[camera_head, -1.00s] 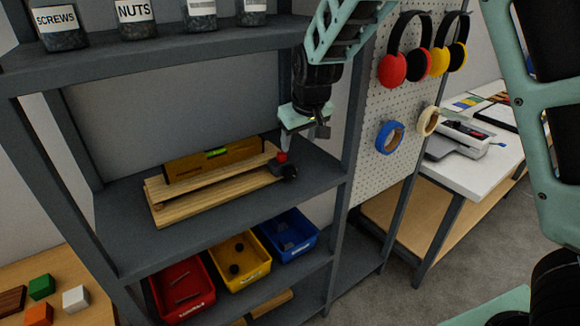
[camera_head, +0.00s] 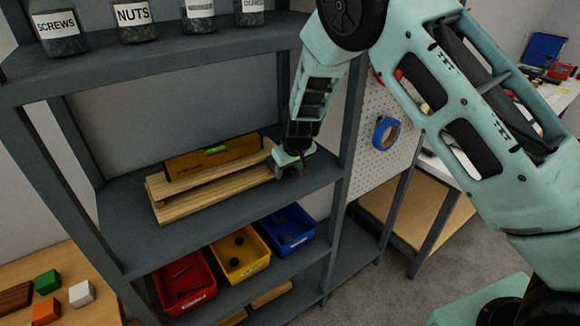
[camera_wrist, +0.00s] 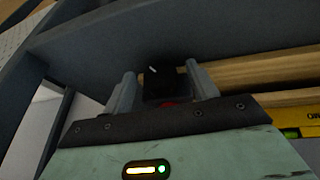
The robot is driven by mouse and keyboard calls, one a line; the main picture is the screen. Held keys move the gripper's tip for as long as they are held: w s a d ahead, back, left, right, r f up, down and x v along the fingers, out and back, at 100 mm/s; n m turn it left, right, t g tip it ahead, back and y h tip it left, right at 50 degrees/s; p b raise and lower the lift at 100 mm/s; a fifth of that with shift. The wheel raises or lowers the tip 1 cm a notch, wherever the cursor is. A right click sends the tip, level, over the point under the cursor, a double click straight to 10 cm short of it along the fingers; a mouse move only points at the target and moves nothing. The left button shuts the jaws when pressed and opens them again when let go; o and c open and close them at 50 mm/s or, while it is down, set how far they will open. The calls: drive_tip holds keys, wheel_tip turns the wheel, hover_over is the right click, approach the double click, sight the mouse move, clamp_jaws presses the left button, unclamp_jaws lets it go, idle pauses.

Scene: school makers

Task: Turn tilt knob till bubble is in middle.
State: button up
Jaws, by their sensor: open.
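A yellow spirit level (camera_head: 185,170) with a small green vial (camera_head: 216,150) stands on a wooden tilt board (camera_head: 165,210) on the middle shelf. The bubble is too small to place within the vial. The level's end also shows in the wrist view (camera_wrist: 288,132). My gripper (camera_head: 292,168) is at the right end of the board and hides the knob in the head view. In the wrist view, the black knob (camera_wrist: 160,84) sits between the two spread fingers of my gripper (camera_wrist: 162,80), with a red part just below it. I cannot tell whether the fingers touch the knob.
Jars (camera_head: 135,20) stand on the shelf above. Red (camera_head: 185,290), yellow (camera_head: 240,270) and blue (camera_head: 290,243) bins sit on the shelf below. A shelf post (camera_head: 350,110) rises close right of my gripper, before a pegboard with blue tape (camera_head: 386,133).

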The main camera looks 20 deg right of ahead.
drive_tip(key=c, duration=1)
drive_tip(key=shift+f+b, duration=0.1)
drive_tip(key=shift+b, duration=0.4)
drive_tip(key=b, duration=0.1)
drive_tip(key=y+b, duration=0.1)
drive_tip(key=b, duration=0.1)
drive_tip(key=shift+w+d+f+g, duration=0.1)
drive_tip(key=shift+d+f+g, duration=0.1)
drive_tip(key=shift+d+g, duration=0.1)
drive_tip(key=y+b, duration=0.1)
drive_tip(key=b, duration=0.2)
drive_tip(key=shift+d+m+y, duration=0.1)
drive_tip(key=shift+m+y, duration=0.3)
drive_tip(key=g+y+b, duration=0.1)
drive_tip(key=y+b, duration=0.1)
drive_tip(key=b, duration=0.2)
drive_tip(key=shift+d, duration=0.1)
drive_tip(key=shift+r+m+y+b, duration=0.15)
drive_tip(key=shift+m+y+b, duration=0.25)
drive_tip(key=shift+y+b, duration=0.5)
